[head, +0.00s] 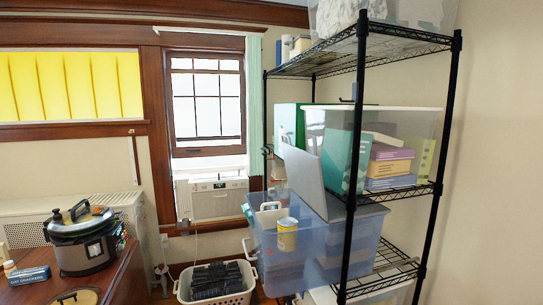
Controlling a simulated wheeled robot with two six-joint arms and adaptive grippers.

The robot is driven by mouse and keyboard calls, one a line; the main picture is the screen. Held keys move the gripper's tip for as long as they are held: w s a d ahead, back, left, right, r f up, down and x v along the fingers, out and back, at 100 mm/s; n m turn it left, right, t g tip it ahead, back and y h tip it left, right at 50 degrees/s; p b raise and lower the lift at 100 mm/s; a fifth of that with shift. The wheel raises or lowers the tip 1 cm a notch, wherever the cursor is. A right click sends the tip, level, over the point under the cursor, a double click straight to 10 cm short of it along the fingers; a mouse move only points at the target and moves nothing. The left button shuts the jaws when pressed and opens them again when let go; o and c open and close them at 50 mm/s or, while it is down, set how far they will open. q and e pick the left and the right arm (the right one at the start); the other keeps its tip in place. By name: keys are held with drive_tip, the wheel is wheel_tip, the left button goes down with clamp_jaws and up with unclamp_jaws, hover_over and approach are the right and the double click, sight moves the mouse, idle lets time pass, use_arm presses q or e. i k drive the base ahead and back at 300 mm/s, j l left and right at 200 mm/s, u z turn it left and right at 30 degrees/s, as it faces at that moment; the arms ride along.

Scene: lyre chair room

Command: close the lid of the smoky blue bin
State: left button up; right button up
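A translucent smoky blue bin (318,255) sits on a lower level of the black wire shelf. Bulky contents show dimly through its wall. A flat grey panel (322,182) stands steeply tilted above the bin; I cannot tell whether it is the bin's lid or a separate thing. A yellow and white can (287,236) shows at the bin's left part, and I cannot tell whether it is inside or in front. Neither of my grippers is in view.
The black wire shelf (363,120) holds a clear bin (425,125) of boxes above. A white basket (215,290) with dark contents stands on the floor to the left. A wooden table (112,272) with a pressure cooker (83,245) is at lower left. A wall closes the right side.

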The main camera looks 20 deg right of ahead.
sight(303, 169)
drive_tip(key=i+j, duration=0.4)
drive_tip(key=i, duration=0.2)
drive_tip(key=i+j+z, duration=0.15)
drive_tip(key=i+j, duration=0.25)
drive_tip(key=i, duration=0.15)
drive_tip(key=z, duration=2.5)
